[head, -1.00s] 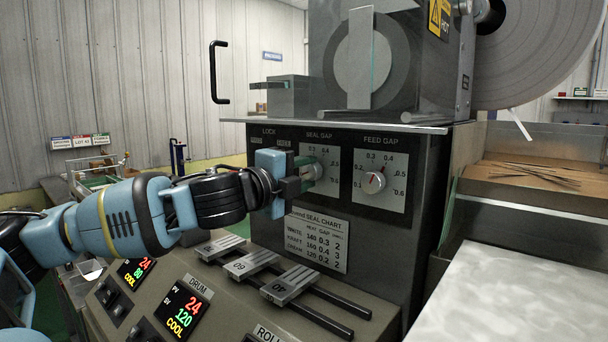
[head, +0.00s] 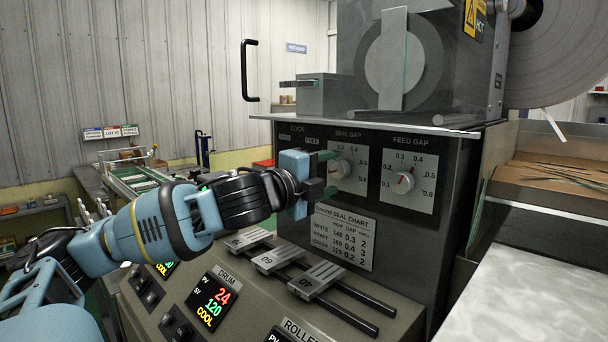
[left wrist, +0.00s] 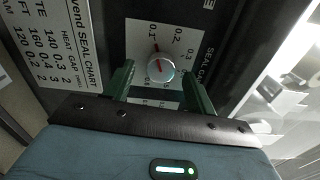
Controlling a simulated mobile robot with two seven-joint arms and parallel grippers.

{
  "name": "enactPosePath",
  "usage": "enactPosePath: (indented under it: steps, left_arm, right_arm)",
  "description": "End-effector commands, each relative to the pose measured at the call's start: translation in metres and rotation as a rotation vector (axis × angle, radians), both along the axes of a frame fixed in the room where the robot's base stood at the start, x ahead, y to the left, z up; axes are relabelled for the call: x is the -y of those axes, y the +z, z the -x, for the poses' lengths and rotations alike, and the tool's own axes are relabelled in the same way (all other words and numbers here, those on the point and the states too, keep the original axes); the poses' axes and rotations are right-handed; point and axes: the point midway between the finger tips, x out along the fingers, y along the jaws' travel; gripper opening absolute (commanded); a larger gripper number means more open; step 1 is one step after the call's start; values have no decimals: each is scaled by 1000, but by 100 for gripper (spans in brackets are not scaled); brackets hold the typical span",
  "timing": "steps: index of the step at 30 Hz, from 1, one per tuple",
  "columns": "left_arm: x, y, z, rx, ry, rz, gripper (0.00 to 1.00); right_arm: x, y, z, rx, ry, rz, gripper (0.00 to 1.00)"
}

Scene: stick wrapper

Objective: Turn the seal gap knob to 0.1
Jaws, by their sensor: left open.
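The seal gap knob (head: 340,169) is a small round grey knob on a light dial plate, on the machine's dark front panel. In the left wrist view the knob (left wrist: 160,69) shows a red pointer line aimed up, close to the 0.1 mark. My left gripper (head: 328,174) is open in front of the dial. In the left wrist view its green fingers (left wrist: 160,92) stand on either side of the knob, with gaps, and do not touch it. The lower part of the dial is partly hidden by the gripper. My right gripper is not in view.
The feed gap knob (head: 402,183) is just right of the seal gap dial. A seal chart plate (head: 342,237) is below. Sliders (head: 318,280) and a drum display (head: 214,299) are on the sloped console. A metal ledge (head: 380,122) overhangs the panel.

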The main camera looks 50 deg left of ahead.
Motion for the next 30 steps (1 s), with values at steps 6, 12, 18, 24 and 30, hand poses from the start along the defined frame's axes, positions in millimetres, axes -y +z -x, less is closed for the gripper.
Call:
enactPosePath:
  steps: [6, 12, 18, 24, 30]
  left_arm:
    - [4, 3, 17, 4, -5, 5, 56]
    - [4, 1, 39, 2, 0, 4, 56]
    - [7, 0, 56, 1, -3, 1, 56]
    - [7, -1, 62, -1, -1, -1, 56]
    - [7, -1, 62, 0, -1, -2, 56]
  right_arm:
    - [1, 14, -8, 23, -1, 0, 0]
    - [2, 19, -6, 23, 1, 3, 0]
    - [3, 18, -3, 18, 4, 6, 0]
    - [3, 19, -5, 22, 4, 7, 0]
    - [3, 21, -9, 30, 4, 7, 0]
